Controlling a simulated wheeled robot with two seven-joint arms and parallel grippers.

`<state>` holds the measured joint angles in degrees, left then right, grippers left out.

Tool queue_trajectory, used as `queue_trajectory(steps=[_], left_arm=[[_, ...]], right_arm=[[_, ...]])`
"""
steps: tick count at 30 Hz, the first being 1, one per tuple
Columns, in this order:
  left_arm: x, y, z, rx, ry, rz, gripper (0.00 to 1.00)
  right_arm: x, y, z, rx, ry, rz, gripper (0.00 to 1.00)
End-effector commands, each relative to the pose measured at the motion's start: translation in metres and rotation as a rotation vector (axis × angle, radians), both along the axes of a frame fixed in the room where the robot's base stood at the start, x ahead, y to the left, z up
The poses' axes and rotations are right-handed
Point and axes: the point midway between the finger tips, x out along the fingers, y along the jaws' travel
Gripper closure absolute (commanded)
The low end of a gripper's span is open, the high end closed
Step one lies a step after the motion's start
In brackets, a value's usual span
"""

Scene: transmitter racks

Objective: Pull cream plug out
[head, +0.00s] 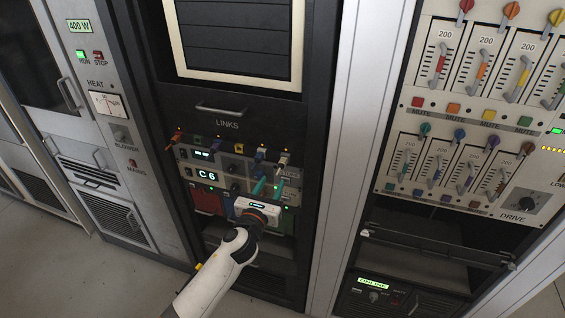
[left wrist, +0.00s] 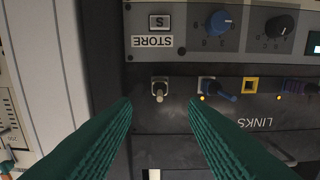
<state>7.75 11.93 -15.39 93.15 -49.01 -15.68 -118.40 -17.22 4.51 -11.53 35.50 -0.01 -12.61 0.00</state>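The cream plug (head: 283,159) sits at the right end of the row of sockets under the LINKS label. In the left wrist view, which is upside down, the cream plug (left wrist: 159,91) stands in its socket, with its pale tip toward me. My left gripper (head: 268,186) has teal fingers and is open, below the plug row in the head view. In the left wrist view its fingers (left wrist: 160,108) lie apart to either side of the cream plug, with nothing between them and no visible contact. My right gripper is in neither view.
The blue plug (left wrist: 220,91) is close beside the cream one. Past it are an empty yellow-framed socket (left wrist: 250,85) and a purple plug (left wrist: 300,87). A panel with knobs and a STORE button (left wrist: 159,21) adjoins the row.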

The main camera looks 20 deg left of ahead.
Motion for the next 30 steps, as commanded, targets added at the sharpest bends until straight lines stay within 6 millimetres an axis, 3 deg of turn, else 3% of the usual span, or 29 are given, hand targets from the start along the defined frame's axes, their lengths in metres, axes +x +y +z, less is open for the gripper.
queue_trajectory(steps=[18,30], left_arm=[[0.074,-0.003,-0.002,0.0,-0.001,0.0,0.6],[0.089,-0.003,0.0,-0.002,0.0,0.0,0.6]], right_arm=[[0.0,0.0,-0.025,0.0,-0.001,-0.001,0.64],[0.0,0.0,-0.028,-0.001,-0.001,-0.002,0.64]])
